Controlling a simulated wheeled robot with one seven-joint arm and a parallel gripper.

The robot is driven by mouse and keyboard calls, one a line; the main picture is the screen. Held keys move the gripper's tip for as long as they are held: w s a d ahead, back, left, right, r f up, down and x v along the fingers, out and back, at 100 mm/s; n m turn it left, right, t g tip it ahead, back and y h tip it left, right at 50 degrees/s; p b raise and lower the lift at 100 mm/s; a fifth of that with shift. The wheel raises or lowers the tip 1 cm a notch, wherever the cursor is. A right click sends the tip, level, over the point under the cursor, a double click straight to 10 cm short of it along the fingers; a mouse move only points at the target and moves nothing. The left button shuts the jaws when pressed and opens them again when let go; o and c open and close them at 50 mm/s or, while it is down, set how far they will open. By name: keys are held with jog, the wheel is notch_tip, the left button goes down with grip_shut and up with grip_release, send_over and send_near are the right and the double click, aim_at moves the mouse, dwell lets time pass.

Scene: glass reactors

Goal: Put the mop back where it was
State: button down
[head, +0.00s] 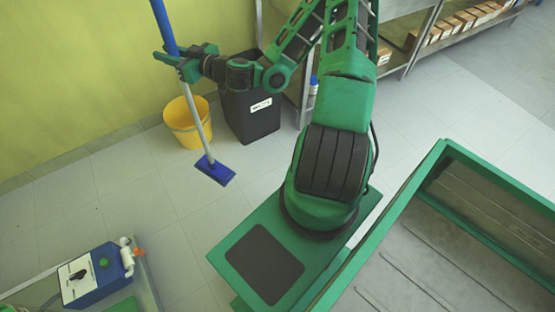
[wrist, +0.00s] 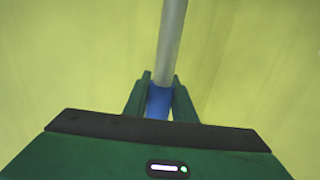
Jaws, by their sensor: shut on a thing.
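The mop has a blue upper handle (head: 164,27), a grey lower pole (head: 195,112) and a flat blue head (head: 215,171). It is slightly tilted, its head low over or on the tiled floor; I cannot tell whether it touches. My gripper (head: 178,57) is shut on the blue part of the handle, near where it meets the grey pole. In the wrist view my gripper (wrist: 159,92) has its two green fingers on either side of the blue grip, with the grey pole (wrist: 171,40) running up from it.
A yellow bucket (head: 182,128) stands by the yellow-green wall, just behind the mop pole. A dark labelled bin (head: 250,118) is to its right. Metal shelving with boxes (head: 470,22) is at upper right. A blue device (head: 92,277) sits at lower left. Floor at left is clear.

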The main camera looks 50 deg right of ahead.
jog(key=s+d+f+m+h, duration=0.1)
jog(key=d+f+h, duration=0.1)
jog(key=d+f, duration=0.7)
jog(key=s+d+f+m+h, duration=0.1)
jog(key=d+f, duration=0.8)
jog(key=d, duration=1)
jog(key=s+d+f+m+h, duration=0.1)
jog(key=d+f+h, duration=0.3)
jog(key=d+f, duration=0.5)
jog(key=shift+s+d+f+m+t, duration=0.35)
jog(key=shift+d+m, duration=0.45)
jog(key=shift+d, duration=1.7)
jog(key=shift+w+r, duration=0.1)
jog(key=c, duration=1.8)
grip_release()
jog(key=o, duration=0.3)
